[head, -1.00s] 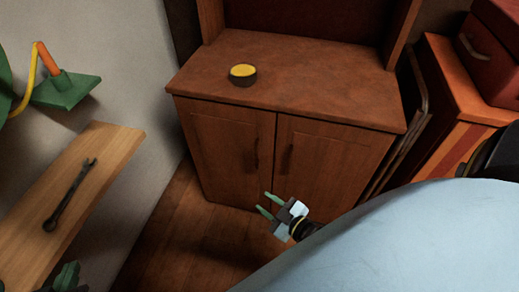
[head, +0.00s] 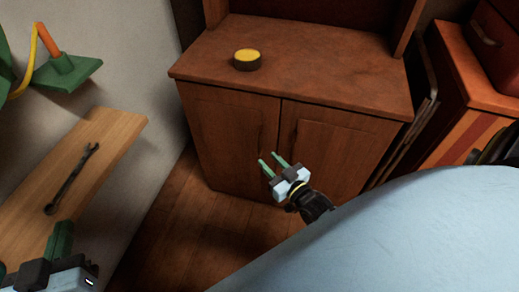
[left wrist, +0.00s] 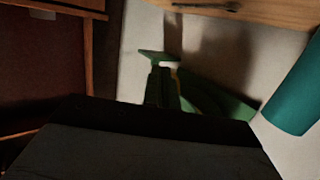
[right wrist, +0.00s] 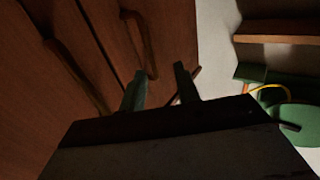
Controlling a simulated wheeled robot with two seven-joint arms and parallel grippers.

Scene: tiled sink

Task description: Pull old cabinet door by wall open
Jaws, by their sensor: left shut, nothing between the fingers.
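The old cabinet door by the wall (head: 225,130) is the left of two brown wooden doors and is closed. It also shows in the right wrist view (right wrist: 172,30). Its curved handle (right wrist: 143,48) stands near the door's inner edge; in the head view the handle is dark and faint. My right gripper (head: 268,157) is open and empty in front of the doors. In the right wrist view its two green fingers (right wrist: 160,82) are apart, pointing toward that handle, which is not between them. My left gripper (head: 60,240) is shut and empty at the lower left.
The right door (head: 330,150) is closed, with its own handle (right wrist: 76,75) beside the first. A black and yellow round object (head: 247,60) sits on the cabinet top. A wooden shelf with a wrench (head: 72,178) juts from the left wall. Floor before the cabinet is clear.

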